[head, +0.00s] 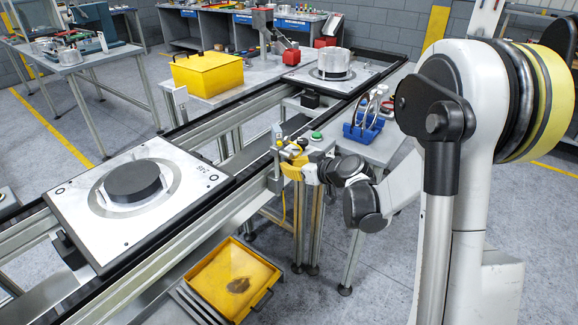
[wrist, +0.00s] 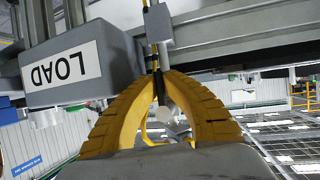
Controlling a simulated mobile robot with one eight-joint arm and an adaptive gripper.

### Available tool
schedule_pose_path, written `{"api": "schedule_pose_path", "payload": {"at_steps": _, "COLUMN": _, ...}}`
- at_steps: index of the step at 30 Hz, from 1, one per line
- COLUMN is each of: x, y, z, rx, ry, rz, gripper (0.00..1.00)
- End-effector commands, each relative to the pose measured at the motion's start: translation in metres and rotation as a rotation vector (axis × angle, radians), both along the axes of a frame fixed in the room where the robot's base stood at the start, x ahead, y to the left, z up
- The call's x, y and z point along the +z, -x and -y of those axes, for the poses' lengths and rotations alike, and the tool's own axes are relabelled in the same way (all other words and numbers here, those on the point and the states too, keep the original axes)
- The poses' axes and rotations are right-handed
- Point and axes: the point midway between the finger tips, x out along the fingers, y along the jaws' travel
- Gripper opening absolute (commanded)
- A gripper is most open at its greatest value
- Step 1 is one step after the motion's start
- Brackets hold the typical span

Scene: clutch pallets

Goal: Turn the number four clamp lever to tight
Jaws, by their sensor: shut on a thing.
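My gripper (head: 288,157), with yellow fingers, is beside the conveyor rail in the middle of the head view. In the wrist view the fingertips (wrist: 159,74) meet around a thin dark piece (wrist: 157,84). I cannot tell whether this piece is the number four clamp lever. A pale round part (wrist: 164,114) shows between the fingers, behind them. A grey box labelled LOAD (wrist: 80,62) is close to the left finger. I cannot make out a number four or a tight mark.
A pallet with a dark disc (head: 165,226) is on the near conveyor; another with a pale metal part (head: 345,76) is farther along. A green button (head: 316,136) and a blue tool holder (head: 363,129) are right of my gripper. A yellow tray (head: 205,290) is low in front.

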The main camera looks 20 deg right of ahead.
Motion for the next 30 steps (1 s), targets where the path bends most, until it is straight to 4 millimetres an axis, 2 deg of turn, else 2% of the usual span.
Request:
{"api": "schedule_pose_path", "payload": {"at_steps": 5, "x": 0.0, "y": 0.0, "z": 0.0, "rx": -0.001, "ry": -0.001, "rz": 0.001, "gripper": 0.0}}
{"api": "schedule_pose_path", "payload": {"at_steps": 6, "x": 0.0, "y": 0.0, "z": 0.0, "rx": -0.001, "ry": -0.001, "rz": 0.001, "gripper": 0.18}}
{"api": "schedule_pose_path", "payload": {"at_steps": 8, "x": 0.0, "y": 0.0, "z": 0.0, "rx": -0.001, "ry": -0.001, "rz": 0.001, "gripper": 0.32}}
{"api": "schedule_pose_path", "payload": {"at_steps": 16, "x": 0.0, "y": 0.0, "z": 0.001, "rx": -0.001, "ry": 0.0, "rz": 0.0, "gripper": 0.32}}
{"api": "schedule_pose_path", "payload": {"at_steps": 20, "x": 0.004, "y": 0.007, "z": 0.005, "rx": -0.003, "ry": -0.001, "rz": 0.0, "gripper": 0.32}}
{"api": "schedule_pose_path", "payload": {"at_steps": 30, "x": 0.033, "y": 0.067, "z": 0.032, "rx": -0.005, "ry": -0.001, "rz": 0.0, "gripper": 0.32}}
